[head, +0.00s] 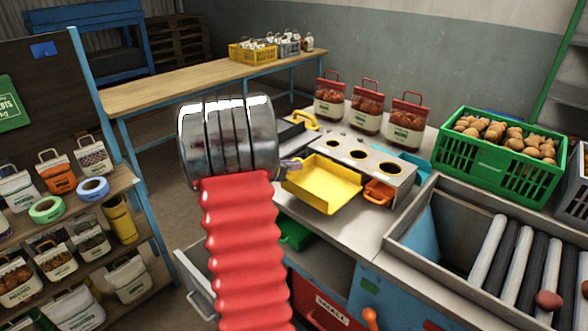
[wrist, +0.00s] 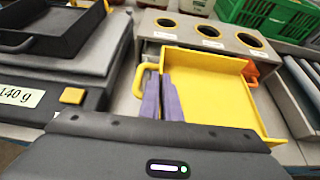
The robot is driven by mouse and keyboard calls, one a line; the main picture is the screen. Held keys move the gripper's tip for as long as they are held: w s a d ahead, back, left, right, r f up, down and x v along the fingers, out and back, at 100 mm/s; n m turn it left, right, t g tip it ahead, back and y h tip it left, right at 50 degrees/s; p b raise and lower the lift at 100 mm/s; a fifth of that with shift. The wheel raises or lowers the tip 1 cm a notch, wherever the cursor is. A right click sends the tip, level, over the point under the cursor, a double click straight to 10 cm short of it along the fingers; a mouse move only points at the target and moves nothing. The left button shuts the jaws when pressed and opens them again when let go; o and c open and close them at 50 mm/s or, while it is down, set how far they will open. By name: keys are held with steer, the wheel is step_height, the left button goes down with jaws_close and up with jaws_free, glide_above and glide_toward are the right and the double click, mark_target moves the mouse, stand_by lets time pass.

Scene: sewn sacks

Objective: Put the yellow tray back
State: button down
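The yellow tray (head: 322,184) is a shallow open box at the front of the grey stand with round holes (head: 358,155) on the counter. It looks empty. In the wrist view the tray (wrist: 215,95) fills the middle right, and its yellow loop handle (wrist: 140,80) shows on its left side. My gripper (wrist: 163,85) has two purple fingers close together at the tray's left wall, by the handle; they appear shut on it. The fingers hide part of that wall. In the head view my gripper (head: 290,165) is at the tray's left edge, partly hidden by my wrist.
An orange bin (head: 378,192) sits just right of the tray. A dark scale (wrist: 50,95) stands close on the left. Filled red bags (head: 367,107) stand behind the stand. A green crate (head: 500,160) and a roller bed (head: 510,260) are on the right.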

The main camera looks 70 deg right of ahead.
steer(key=shift+f, duration=0.55)
steer(key=shift+f, duration=0.25)
steer(key=c, duration=2)
jaws_free()
steer(key=shift+w+a+r, duration=0.1)
steer(key=shift+r, duration=0.25)
steer(key=v, duration=1.1)
steer(key=shift+a+r, duration=0.15)
steer(key=shift+a, duration=0.2)
steer(key=shift+w+a, duration=0.1)
